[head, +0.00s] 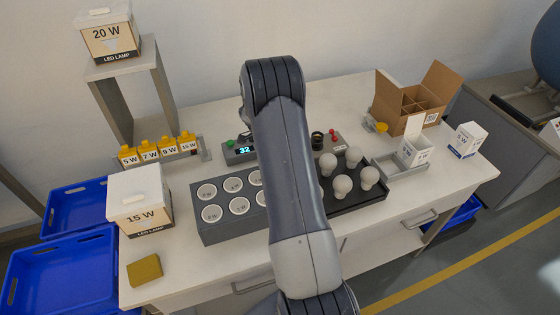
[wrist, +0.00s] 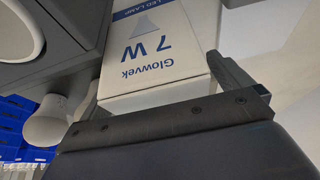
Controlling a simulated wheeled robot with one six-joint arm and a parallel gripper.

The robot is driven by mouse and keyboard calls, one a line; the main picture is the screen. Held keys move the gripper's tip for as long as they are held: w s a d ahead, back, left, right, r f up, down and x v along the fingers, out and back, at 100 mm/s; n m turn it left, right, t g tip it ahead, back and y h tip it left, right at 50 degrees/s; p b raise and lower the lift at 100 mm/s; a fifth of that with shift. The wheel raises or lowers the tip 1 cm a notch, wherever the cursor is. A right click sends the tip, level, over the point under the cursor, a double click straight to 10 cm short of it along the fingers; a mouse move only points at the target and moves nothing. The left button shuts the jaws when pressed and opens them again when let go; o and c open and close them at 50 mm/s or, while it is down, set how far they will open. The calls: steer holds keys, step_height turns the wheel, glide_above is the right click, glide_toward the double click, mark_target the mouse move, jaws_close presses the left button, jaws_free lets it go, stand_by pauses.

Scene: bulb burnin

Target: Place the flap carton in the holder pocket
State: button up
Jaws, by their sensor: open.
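In the head view, a white carton with a raised flap (head: 415,150) stands upright at the grey holder (head: 408,172), apparently inside its walls; its base is partly hidden. A second white carton (head: 466,140) stands on the bench to the right. In the wrist view, a white and blue carton marked 7 W (wrist: 160,55) fills the space between the fingers of my gripper (wrist: 165,90), upside down in the picture. My gripper is open around it. I cannot tell which carton this is. My arm hides the gripper in the head view.
A black tray of bulbs (head: 355,190) lies left of the holder. A grey socket block (head: 228,225) is farther left. An open cardboard box (head: 410,98) stands behind the holder, with a yellow piece (head: 381,127) beside it. The front right bench is clear.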

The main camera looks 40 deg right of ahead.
steer(key=shift+c, duration=0.5)
steer(key=c, duration=1)
